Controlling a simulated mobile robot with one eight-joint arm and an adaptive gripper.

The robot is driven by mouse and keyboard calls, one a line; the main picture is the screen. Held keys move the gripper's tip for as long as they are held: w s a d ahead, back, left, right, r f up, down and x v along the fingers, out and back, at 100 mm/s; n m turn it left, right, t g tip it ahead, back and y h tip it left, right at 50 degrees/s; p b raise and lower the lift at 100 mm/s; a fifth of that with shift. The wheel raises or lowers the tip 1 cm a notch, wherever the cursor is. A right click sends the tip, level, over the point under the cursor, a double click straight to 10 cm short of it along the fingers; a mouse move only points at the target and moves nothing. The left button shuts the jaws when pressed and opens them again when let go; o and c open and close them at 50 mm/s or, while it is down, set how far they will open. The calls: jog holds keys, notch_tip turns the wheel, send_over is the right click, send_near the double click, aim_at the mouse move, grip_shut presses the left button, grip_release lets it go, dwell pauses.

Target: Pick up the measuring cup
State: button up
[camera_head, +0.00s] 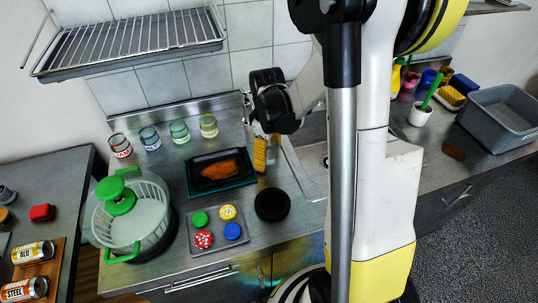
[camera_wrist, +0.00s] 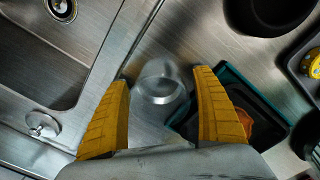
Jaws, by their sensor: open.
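In the wrist view a clear, see-through cup (camera_wrist: 160,88), which I take for the measuring cup, stands on the metal counter. Its round rim faces the camera. It appears between the two yellow fingers of my gripper (camera_wrist: 161,80), with space on both sides. The gripper is open and empty, pointing down; I cannot tell how far above the cup the fingertips are. In the head view my gripper (camera_head: 260,155) is over the counter between the dark tray and the sink. I cannot make out the cup there.
A dark tray with orange-brown food (camera_head: 220,168) lies close beside the cup; its teal-edged tray (camera_wrist: 235,75) shows in the wrist view. The sink (camera_wrist: 60,50) is on the other side. A black round dish (camera_head: 272,205) and a tray of coloured lids (camera_head: 218,246) are nearer.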

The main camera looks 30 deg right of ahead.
jog(key=c, duration=1.3)
jog(key=shift+r, duration=0.2)
jog(key=shift+r+p, duration=0.6)
jog(key=shift+r, duration=0.5)
jog(key=shift+r+p, duration=0.45)
jog(key=shift+r, duration=0.5)
jog(key=shift+w+d+r+p, duration=0.1)
jog(key=shift+d+r+p, duration=0.4)
jog(key=shift+d+r, duration=1.05)
jog(key=shift+w+d+r+p, duration=0.1)
jog(key=shift+d+r+p, duration=0.5)
jog(key=shift+d, duration=1.7)
jog(key=shift+w+d+r+p, duration=0.1)
jog(key=shift+d+r+p, duration=0.35)
jog(key=shift+d+r, duration=1.1)
jog(key=shift+d+f, duration=0.4)
